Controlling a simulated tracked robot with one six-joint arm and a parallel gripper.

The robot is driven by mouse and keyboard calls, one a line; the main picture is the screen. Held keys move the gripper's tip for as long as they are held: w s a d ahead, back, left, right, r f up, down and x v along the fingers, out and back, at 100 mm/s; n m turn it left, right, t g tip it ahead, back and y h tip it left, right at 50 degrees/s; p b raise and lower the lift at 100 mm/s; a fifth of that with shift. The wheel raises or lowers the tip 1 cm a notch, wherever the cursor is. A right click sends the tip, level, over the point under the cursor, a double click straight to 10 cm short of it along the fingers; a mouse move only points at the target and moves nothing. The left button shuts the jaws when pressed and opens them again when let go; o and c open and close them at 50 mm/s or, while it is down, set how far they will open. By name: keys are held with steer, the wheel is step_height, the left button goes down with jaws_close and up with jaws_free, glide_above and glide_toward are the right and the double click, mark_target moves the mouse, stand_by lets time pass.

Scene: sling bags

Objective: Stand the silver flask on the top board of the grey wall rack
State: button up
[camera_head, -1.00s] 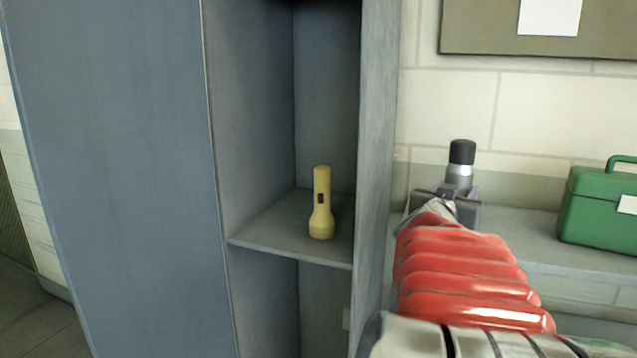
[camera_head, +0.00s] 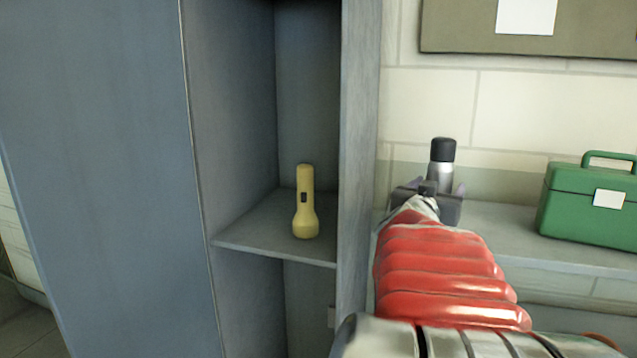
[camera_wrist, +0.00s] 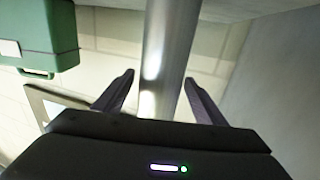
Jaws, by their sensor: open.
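The silver flask (camera_head: 441,170) with a black cap stands upright on the grey board (camera_head: 505,235) against the wall, which looks like the rack's top board. Its base is hidden behind my gripper (camera_head: 428,192) in the head view. In the wrist view, which is upside down, the flask's shiny body (camera_wrist: 163,70) runs between the two fingers of my gripper (camera_wrist: 157,88). The fingers are open, with a visible gap on each side of the flask.
A green box (camera_head: 590,215) with a handle stands on the board to the right. A tall grey locker (camera_head: 360,150) rises close on the left, with a yellow flashlight (camera_head: 306,205) on its shelf. A pinboard (camera_head: 545,38) hangs above. The board between flask and box is clear.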

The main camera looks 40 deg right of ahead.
steer(key=v, duration=0.7)
steer(key=shift+a, duration=0.15)
stand_by(0.6)
